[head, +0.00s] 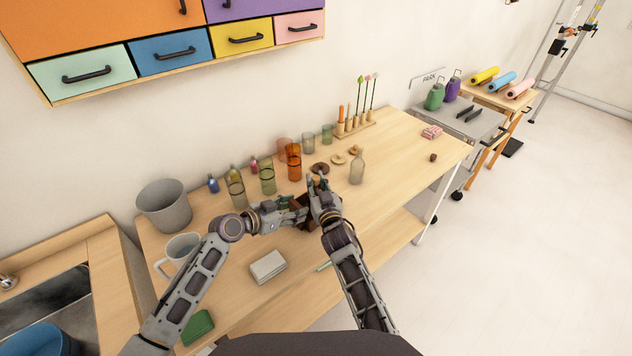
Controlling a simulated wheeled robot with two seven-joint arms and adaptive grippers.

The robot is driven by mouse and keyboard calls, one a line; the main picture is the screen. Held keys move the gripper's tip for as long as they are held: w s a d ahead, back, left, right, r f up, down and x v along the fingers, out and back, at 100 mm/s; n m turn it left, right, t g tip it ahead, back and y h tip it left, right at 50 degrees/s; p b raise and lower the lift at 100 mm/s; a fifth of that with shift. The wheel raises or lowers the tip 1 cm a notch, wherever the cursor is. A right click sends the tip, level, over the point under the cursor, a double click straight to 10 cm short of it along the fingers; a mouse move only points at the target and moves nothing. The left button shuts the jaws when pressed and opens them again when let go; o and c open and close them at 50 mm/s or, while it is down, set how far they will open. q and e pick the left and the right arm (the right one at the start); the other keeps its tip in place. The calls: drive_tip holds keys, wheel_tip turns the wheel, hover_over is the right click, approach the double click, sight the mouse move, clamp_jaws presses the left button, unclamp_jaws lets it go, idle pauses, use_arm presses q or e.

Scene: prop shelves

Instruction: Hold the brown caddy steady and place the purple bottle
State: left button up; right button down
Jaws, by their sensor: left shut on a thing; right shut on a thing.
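The brown caddy (305,209) is on the wooden table, largely hidden by my two grippers. My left gripper (290,211) comes in from the left and is shut on the caddy's left side. My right gripper (320,188) is above the caddy's right side, close to my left gripper. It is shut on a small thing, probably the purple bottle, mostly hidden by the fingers. I cannot make out its colour or whether it touches the caddy.
Orange (294,163), green (267,178) and clear glasses stand behind the caddy. A clear bottle (357,167) stands to the right, near wooden rings. A white box (268,266) and a mug (180,252) are in front. The table's right part is mostly clear.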

drive_tip(key=c, duration=1.2)
unclamp_jaws()
drive_tip(key=shift+o, duration=0.2)
drive_tip(key=shift+s+d, duration=0.1)
drive_tip(key=shift+s, duration=0.1)
drive_tip(key=shift+s+d+f, duration=0.1)
drive_tip(key=shift+s+d, duration=0.1)
drive_tip(key=shift+s, duration=0.5)
drive_tip(key=v, duration=1)
wheel_tip(320, 180, up, 7)
idle(0.5)
